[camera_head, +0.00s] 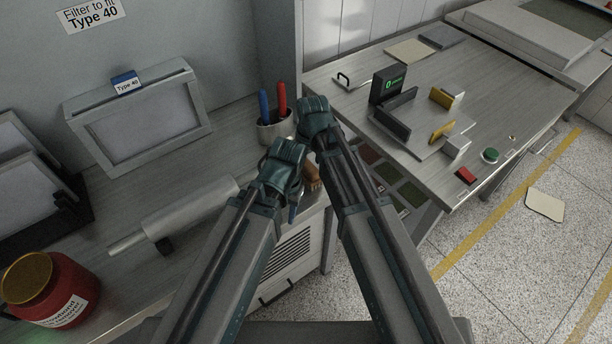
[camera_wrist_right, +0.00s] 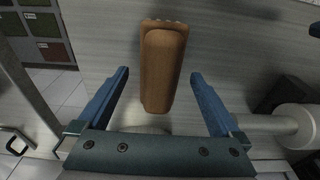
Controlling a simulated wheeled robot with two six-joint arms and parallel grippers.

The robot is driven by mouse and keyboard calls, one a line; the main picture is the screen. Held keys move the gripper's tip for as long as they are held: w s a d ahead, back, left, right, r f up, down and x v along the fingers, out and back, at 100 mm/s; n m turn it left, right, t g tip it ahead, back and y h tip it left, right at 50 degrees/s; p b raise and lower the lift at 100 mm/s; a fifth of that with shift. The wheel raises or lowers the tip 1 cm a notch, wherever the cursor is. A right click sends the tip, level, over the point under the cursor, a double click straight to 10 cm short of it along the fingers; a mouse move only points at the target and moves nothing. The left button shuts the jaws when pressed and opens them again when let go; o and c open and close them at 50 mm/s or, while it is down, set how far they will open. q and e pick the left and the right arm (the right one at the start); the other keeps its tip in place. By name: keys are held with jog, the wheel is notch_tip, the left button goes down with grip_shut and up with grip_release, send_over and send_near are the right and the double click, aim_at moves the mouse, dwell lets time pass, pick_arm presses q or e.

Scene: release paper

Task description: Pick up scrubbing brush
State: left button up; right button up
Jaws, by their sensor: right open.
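The scrubbing brush (camera_head: 312,178) is a small brown block near the right end of the bench, partly covered by my arms in the head view. In the right wrist view the brush (camera_wrist_right: 163,65) is long and upright in the picture, with a scalloped far edge. My right gripper (camera_wrist_right: 160,75) is open, with one blue finger on each side of the brush and a visible gap to both. In the head view my arms hide most of that gripper. A blue tip of my left gripper (camera_head: 292,213) shows low beside my left arm; its jaws are mostly hidden.
A cup (camera_head: 277,128) with a blue and a red pen stands behind the brush. A grey roller (camera_head: 190,212) lies to the left, and a red jar (camera_head: 48,290) stands at far left. A workbench (camera_head: 520,85) with parts is at the right, across a gap.

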aim_at(306, 163)
pick_arm(q)
jog(key=shift+f, duration=0.45)
pick_arm(e)
jog(key=shift+f, duration=0.45)
pick_arm(q)
jog(key=shift+r, duration=0.1)
pick_arm(e)
jog(key=shift+r, duration=0.15)
jog(key=shift+c, duration=0.4)
jog(key=c, duration=1.5)
pick_arm(q)
jog(key=shift+r, duration=0.15)
pick_arm(e)
jog(key=shift+r, duration=0.1)
notch_tip(306, 163, up, 10)
jog(key=p, duration=1)
pick_arm(q)
notch_tip(306, 163, up, 10)
